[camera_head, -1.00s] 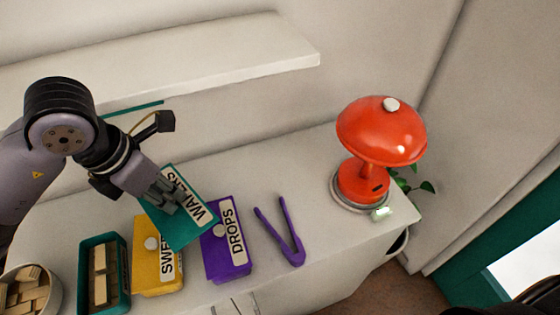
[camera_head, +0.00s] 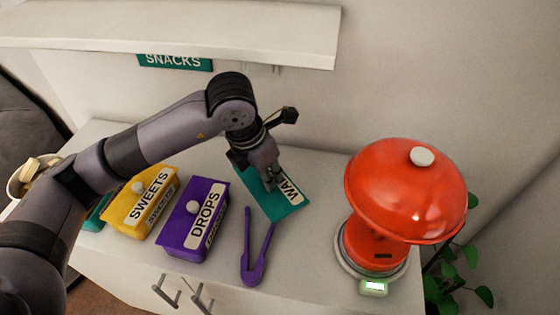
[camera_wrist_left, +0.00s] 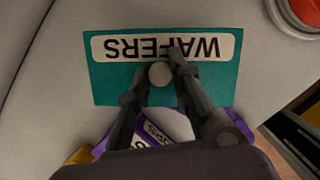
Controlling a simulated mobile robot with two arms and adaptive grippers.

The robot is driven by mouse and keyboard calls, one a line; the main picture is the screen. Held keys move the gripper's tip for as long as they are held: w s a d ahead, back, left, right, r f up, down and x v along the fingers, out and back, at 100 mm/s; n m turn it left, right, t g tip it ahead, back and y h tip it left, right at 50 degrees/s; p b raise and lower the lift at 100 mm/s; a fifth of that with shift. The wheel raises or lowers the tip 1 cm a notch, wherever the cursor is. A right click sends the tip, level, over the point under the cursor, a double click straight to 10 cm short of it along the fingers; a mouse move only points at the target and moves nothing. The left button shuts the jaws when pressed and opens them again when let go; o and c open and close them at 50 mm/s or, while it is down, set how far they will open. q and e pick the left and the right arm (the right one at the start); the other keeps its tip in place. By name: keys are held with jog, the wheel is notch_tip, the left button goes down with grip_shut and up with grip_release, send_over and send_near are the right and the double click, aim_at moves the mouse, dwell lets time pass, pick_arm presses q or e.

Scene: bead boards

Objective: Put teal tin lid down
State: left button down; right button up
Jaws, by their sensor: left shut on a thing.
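The teal tin lid (camera_head: 280,210), labelled WAFERS, is at the back of the counter, right of the purple tin and behind the tongs. Its pale round knob (camera_wrist_left: 160,73) shows in the wrist view, where the teal lid (camera_wrist_left: 110,83) lies flat to the view. My left gripper (camera_head: 270,183) is shut on the lid's knob from above; its fingertips (camera_wrist_left: 157,75) sit on both sides of it. The lid is at or very near the counter top; I cannot tell if it touches. The teal tin (camera_head: 97,215) is mostly hidden behind my left arm. My right gripper is out of view.
A purple DROPS tin (camera_head: 185,240) and a yellow SWEETS tin (camera_head: 122,212) stand left of the lid. Purple tongs (camera_head: 254,262) lie in front of it. A red scale or lamp-like object (camera_head: 405,190) stands right. A shelf (camera_head: 200,25) overhangs behind.

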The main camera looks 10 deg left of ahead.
pick_arm(q)
jog(key=w, duration=0.1)
jog(key=w+f, duration=0.1)
jog(key=w, duration=0.1)
jog(key=w+f, duration=0.1)
jog(key=w, duration=0.1)
jog(key=shift+d+f+p, duration=0.1)
jog(key=shift+f+p, duration=0.1)
jog(key=shift+p, duration=0.15)
jog(key=shift+w+f, duration=0.3)
jog(key=shift+w, duration=0.2)
jog(key=w+f+p, duration=0.1)
jog(key=w+f, duration=0.1)
jog(key=shift+w+f, duration=0.15)
jog(key=shift+w, duration=0.25)
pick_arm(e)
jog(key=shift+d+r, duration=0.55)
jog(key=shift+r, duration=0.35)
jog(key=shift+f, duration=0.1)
pick_arm(q)
jog(key=shift+f+b, duration=0.2)
jog(key=shift+b, duration=0.15)
jog(key=c, duration=1.8)
grip_release()
jog(key=shift+r, duration=0.1)
jog(key=o, duration=0.4)
jog(key=shift+c, duration=0.2)
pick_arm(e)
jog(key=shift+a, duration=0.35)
